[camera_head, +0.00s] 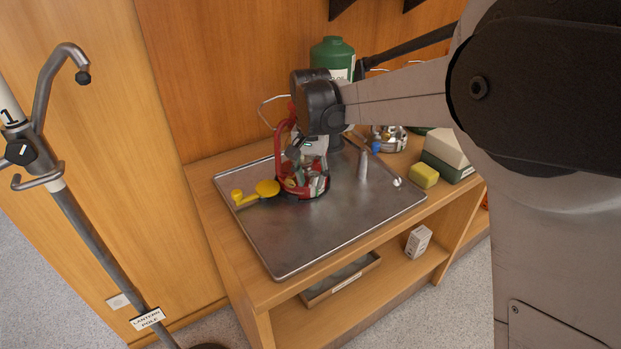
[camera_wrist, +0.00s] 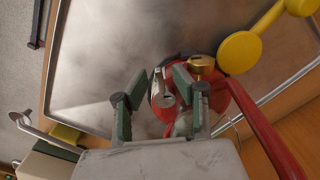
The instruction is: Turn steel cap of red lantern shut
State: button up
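The red lantern (camera_head: 316,188) stands on the metal tray, its upper part largely hidden by my gripper in the head view. The wrist view looks down on its red tank (camera_wrist: 222,102). A steel cap (camera_wrist: 163,94) shows on the tank, with a brass cap (camera_wrist: 202,65) beside it to the right. My gripper (camera_wrist: 161,80) is over the lantern with its two green-padded fingers apart, one on each side of the steel cap. A gap shows at the left finger; the right finger looks very close to the cap, and I cannot tell if it touches.
The tray (camera_head: 350,222) has free room in front. A yellow funnel-like piece (camera_head: 267,188) lies left of the lantern. A small grey cylinder (camera_head: 363,165) stands right of it. A yellow sponge (camera_head: 424,175), a green canister (camera_head: 333,57) and a lantern pole (camera_head: 95,235) are around.

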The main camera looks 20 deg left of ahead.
aim_at(311, 182)
notch_tip(311, 182, up, 12)
dwell(0.5)
dwell(0.3)
jog(key=s+d+r+t+y, duration=0.1)
jog(key=s+d+r+t, duration=0.15)
jog(key=d, duration=0.95)
jog(key=s+d+r+t, duration=0.15)
jog(key=s+d, duration=0.25)
jog(key=d, duration=0.9)
jog(key=s+d+f+t, duration=0.1)
jog(key=s+d+f, duration=0.1)
jog(key=s+d, duration=0.3)
jog(key=s+d+f+m+t, duration=0.1)
jog(key=s+d+f, duration=0.2)
jog(key=s+d, duration=0.3)
jog(key=s+d+f+t+h, duration=0.1)
jog(key=s+d+f, duration=0.2)
jog(key=s+d, duration=0.2)
jog(key=shift+s+d, duration=0.25)
jog(key=shift+d, duration=0.8)
jog(key=shift+f, duration=0.1)
